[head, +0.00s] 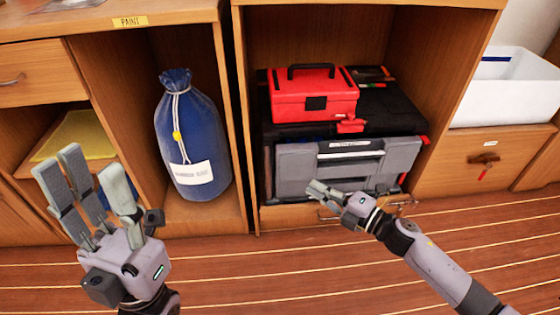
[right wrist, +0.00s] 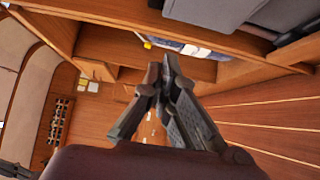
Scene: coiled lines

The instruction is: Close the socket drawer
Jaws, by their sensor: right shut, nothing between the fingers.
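A grey drawer front (head: 350,165) with a white label and a recessed handle is in the open bay of the wooden cabinet in the head view. It is likely the socket drawer, below a black case (head: 395,105); how far it stands out is hard to tell. My right gripper (head: 318,190) is shut and empty at its lower left front; contact cannot be told. In the right wrist view the shut fingers (right wrist: 167,65) show with a grey edge (right wrist: 215,10) above. My left gripper (head: 90,185) is open and empty at the left, away from the drawer.
A red toolbox (head: 313,95) sits on the black case. A blue bag (head: 190,135) stands in the bay to the left. A white bin (head: 500,88) stands on the right counter above a wooden drawer (head: 455,172). The plank floor (head: 300,265) in front is clear.

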